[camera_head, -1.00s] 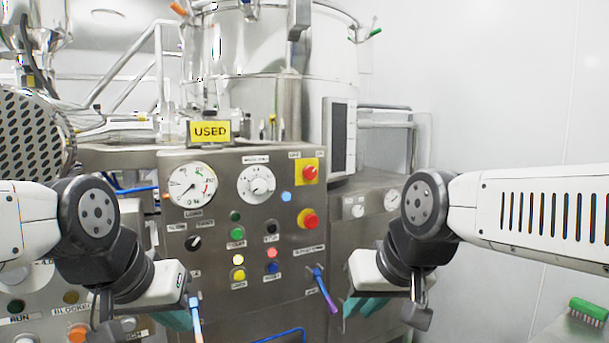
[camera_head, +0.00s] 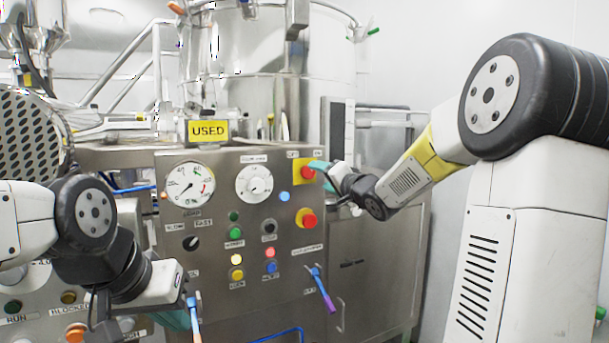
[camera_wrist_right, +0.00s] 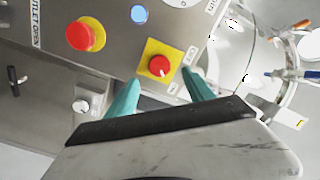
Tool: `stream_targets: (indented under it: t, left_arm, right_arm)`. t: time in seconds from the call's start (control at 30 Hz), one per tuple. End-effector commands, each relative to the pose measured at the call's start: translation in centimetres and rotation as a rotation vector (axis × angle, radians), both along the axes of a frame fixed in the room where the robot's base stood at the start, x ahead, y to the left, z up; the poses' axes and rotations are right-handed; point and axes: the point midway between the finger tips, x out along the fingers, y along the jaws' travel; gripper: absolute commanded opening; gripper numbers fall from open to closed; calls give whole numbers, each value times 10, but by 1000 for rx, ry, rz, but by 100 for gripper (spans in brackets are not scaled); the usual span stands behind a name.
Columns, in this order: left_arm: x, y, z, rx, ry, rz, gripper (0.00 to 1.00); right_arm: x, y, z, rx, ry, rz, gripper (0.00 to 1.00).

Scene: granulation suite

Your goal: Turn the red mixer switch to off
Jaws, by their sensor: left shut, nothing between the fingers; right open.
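The red mixer switch (camera_head: 307,172) is a round red knob on a yellow square plate, at the upper right of the steel control panel. Small labels sit above the plate in the head view. The knob also shows in the right wrist view (camera_wrist_right: 159,66), with a small pale mark on its face. My right gripper (camera_head: 319,166) is at the plate's right edge in the head view. In the wrist view its teal fingers (camera_wrist_right: 160,78) are open, one to each side of the knob, with nothing between them. My left gripper (camera_head: 184,318) is shut and empty, low in front of the panel.
A second red knob on yellow (camera_head: 307,218) sits below the switch. A blue light (camera_head: 284,196), two gauges and several buttons fill the panel. A blue-purple handle (camera_head: 322,288) sticks out lower down.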

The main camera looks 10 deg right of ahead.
Motion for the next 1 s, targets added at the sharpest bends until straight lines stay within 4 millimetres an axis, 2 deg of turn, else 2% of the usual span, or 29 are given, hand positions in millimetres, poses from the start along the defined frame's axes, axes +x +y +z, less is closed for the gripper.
stream_targets:
  t: [0.2, 0.4, 0.73, 0.77, 1.0]
  left_arm:
    - [0, 0, 0, 0, 0, 0, 0]
    - [0, 0, 0, 0, 0, 0, 0]
    - [0, 0, 0, 0, 0, 0, 0]
    - [0, 0, 0, 0, 0, 0, 0]
    - [0, 0, 0, 0, 0, 0, 0]
  right_arm:
    - [34, 13, -1, 1, 3, 0, 61]
    - [55, 21, -1, 0, 3, -1, 61]
    - [60, 23, 0, -2, 1, -3, 61]
    - [60, 23, 0, -2, 1, -3, 59]
    - [60, 22, 0, -2, 2, -3, 12]
